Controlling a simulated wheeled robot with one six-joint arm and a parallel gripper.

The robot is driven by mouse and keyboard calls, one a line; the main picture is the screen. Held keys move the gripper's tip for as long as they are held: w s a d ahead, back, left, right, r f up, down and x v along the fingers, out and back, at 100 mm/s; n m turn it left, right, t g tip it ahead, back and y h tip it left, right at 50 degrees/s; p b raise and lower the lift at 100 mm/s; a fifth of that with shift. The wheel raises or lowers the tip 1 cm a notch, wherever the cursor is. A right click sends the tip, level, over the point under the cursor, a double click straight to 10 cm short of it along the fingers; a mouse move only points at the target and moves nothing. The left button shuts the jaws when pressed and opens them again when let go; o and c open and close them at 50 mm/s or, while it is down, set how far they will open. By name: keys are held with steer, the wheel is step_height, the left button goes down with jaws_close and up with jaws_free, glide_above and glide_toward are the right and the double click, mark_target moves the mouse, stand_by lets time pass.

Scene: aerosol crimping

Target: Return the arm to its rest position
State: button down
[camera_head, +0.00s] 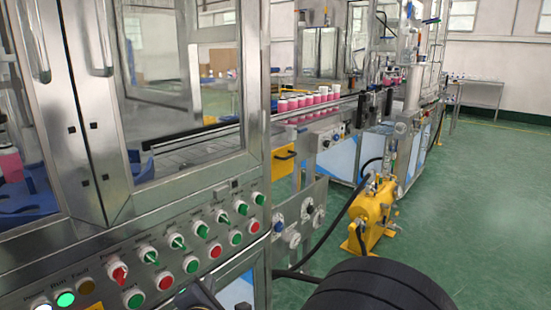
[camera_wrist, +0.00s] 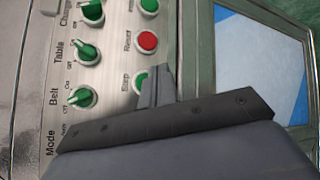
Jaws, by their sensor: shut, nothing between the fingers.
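My gripper (camera_wrist: 158,78) shows in the wrist view as a dark grey body along the bottom with its narrow fingers together, pointing up in the picture. Nothing is between the fingers. It is in front of the control panel (camera_wrist: 112,58), and its tips overlap the area beside a green button (camera_wrist: 140,82); I cannot tell whether they touch the panel. Green knobs labelled Table (camera_wrist: 87,52) and Belt (camera_wrist: 82,97) are to the left, and a red button (camera_wrist: 148,42) is just above. In the head view, a dark rounded part of my arm fills the bottom right; the gripper is not clearly visible there.
The machine's front carries several knobs and buttons, with a lit green button (camera_head: 65,299) at lower left. A yellow pump (camera_head: 372,212) with black hoses stands on the green floor (camera_head: 480,210). Pink cans (camera_head: 308,101) line the conveyor. Floor at right is clear.

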steer(key=p, duration=0.2)
steer(key=shift+r+p, duration=0.25)
steer(key=shift+p, duration=0.1)
steer(key=shift+a+p, duration=0.1)
steer(key=shift+p, duration=0.3)
